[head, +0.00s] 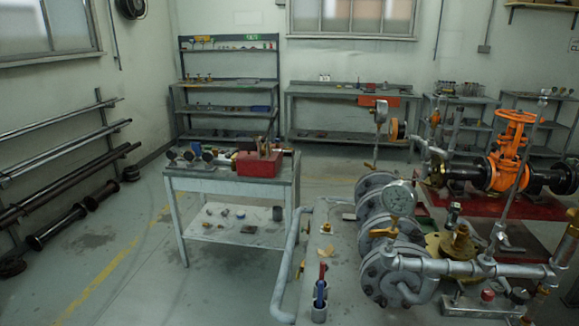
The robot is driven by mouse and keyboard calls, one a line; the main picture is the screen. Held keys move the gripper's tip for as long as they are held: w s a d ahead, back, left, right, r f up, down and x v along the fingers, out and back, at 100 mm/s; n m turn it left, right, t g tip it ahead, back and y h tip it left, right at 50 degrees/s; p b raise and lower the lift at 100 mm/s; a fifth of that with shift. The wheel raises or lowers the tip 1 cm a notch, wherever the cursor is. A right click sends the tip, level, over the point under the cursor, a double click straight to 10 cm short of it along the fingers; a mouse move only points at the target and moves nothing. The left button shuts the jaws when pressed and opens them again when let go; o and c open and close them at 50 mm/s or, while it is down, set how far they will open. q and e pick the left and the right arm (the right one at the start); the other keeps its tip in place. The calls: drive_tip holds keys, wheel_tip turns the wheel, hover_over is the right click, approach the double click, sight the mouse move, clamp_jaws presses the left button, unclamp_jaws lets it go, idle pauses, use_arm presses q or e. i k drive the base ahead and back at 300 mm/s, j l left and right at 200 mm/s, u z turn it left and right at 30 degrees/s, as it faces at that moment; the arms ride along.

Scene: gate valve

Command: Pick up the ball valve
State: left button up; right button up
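I cannot pick out the ball valve with certainty. Small metal fittings lie on the top of the grey cart (232,183) around a red toolbox (258,164), but they are too small to tell apart. A brass-coloured lever handle (381,233) shows on the flanged pipework at the front right. Neither of my grippers is in the head view.
A large orange gate valve (508,160) stands at the right. A pressure gauge (399,198) tops the front flanges. Red and blue handles (321,283) stand in a holder at the front. Pipe racks (65,150) line the left wall. Floor left of the cart is clear.

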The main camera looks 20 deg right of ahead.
sight(461, 235)
drive_tip(key=k+l, duration=0.25)
drive_tip(key=l, duration=0.25)
drive_tip(key=k+l+u, duration=0.1)
drive_tip(key=k+l, duration=0.15)
drive_tip(key=l, duration=0.25)
drive_tip(key=k+l, duration=0.3)
drive_tip(key=l, duration=0.15)
drive_tip(key=k+l+u, duration=0.15)
drive_tip(key=l, duration=0.35)
drive_tip(key=k, duration=0.15)
